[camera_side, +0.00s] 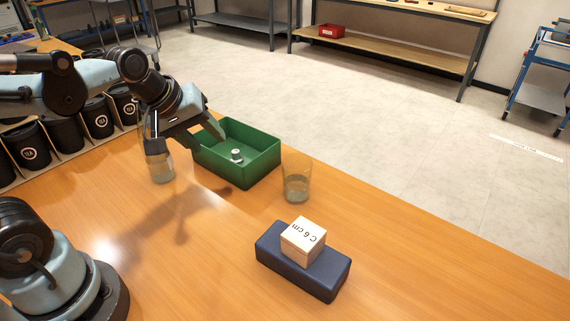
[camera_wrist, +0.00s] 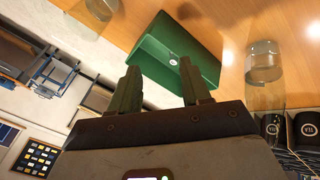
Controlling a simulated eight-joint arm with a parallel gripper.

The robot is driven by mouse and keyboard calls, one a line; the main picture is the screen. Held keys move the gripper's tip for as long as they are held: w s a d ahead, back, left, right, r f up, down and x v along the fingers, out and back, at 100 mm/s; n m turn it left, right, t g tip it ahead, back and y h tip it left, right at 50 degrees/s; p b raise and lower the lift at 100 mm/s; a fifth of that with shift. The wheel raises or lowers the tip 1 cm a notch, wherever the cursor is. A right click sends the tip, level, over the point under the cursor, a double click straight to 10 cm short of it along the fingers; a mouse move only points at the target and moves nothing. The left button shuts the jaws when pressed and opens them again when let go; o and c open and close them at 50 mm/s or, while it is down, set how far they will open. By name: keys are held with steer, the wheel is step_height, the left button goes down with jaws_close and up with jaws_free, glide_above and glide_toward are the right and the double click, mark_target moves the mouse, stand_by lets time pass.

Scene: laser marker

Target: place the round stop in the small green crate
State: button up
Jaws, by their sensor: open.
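The small green crate (camera_side: 262,167) stands on the wooden table, and it also shows in the wrist view (camera_wrist: 205,58). A small pale round piece, which looks like the round stop (camera_side: 237,155), rests inside the crate on its floor; it shows in the wrist view too (camera_wrist: 173,62). My gripper (camera_side: 186,146) is open and empty, above the table at the crate's left side. In the wrist view its two green fingers (camera_wrist: 158,80) stand apart, with nothing between them and the crate beyond.
One glass (camera_side: 297,182) stands right of the crate, another glass (camera_side: 160,167) below my gripper. A wooden block marked "C 6cm" (camera_side: 303,240) sits on a dark blue block (camera_side: 318,278). Black cups (camera_side: 98,118) line the left. The table's front middle is clear.

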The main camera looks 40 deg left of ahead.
steer(key=s+m, duration=0.1)
steer(key=m, duration=0.2)
steer(key=s+d+m, duration=0.1)
steer(key=m, duration=0.2)
steer(key=s+d+f+m+t, duration=0.1)
steer(key=m, duration=0.3)
steer(key=shift+s+d+f, duration=0.1)
steer(key=shift+s+d, duration=0.05)
steer(key=shift+d, duration=0.05)
stand_by(0.7)
